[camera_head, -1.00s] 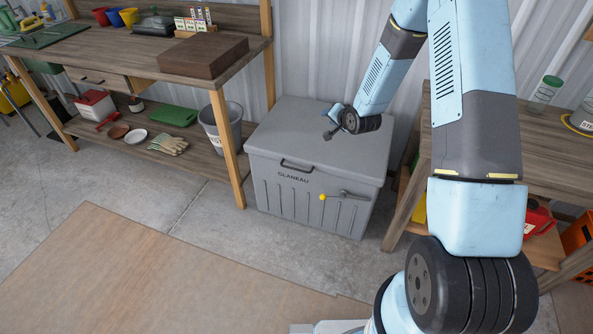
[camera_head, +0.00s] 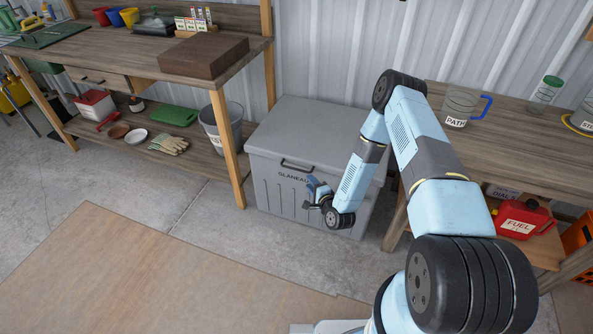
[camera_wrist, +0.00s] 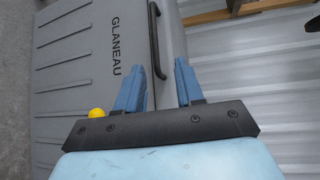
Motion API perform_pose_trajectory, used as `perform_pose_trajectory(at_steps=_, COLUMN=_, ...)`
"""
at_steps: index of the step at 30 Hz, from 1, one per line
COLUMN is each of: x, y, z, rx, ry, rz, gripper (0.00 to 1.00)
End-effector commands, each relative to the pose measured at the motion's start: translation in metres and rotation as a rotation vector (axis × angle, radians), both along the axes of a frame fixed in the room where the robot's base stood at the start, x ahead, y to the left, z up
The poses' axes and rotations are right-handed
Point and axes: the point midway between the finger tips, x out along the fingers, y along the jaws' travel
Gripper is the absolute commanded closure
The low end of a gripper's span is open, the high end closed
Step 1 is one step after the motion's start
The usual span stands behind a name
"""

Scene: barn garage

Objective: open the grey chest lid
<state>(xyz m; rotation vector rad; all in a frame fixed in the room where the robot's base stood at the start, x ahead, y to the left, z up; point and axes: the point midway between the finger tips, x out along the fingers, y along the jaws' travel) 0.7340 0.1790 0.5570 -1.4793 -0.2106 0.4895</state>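The grey chest (camera_head: 272,178) stands on the floor between the two benches, with its grey lid (camera_head: 300,130) shut. It bears the word GLANEAU, and a dark bar handle (camera_head: 297,165) sits at the lid's front edge. My gripper (camera_head: 312,188) is in front of the chest, below and right of the handle. In the wrist view my gripper (camera_wrist: 160,65) shows two blue fingers spread apart. The end of the handle (camera_wrist: 154,40) appears between them; I cannot tell the depth gap. The chest's yellow knob (camera_wrist: 96,113) shows beside the left finger; my gripper hides it in the head view.
A wooden bench (camera_head: 130,54) stands left, with a brown box (camera_head: 203,54) on top and a grey bucket (camera_head: 220,125) below. The right bench (camera_head: 500,132) holds a jug (camera_head: 459,106); a red fuel can (camera_head: 522,218) sits below.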

Motion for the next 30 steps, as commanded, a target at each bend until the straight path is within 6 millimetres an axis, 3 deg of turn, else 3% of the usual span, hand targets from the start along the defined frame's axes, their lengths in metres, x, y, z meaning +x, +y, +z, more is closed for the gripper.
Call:
perform_pose_trajectory(at_steps=4, x=-0.009, y=0.001, z=-0.011, rx=0.041, ry=0.000, rz=-0.017, gripper=0.63)
perform_pose_trajectory(at_steps=8, x=-0.006, y=0.004, z=-0.013, rx=0.051, ry=-0.002, rz=-0.019, gripper=0.63)
perform_pose_trajectory(at_steps=30, x=0.098, y=0.053, z=-0.028, rx=0.048, ry=-0.002, rz=-0.018, gripper=0.63)
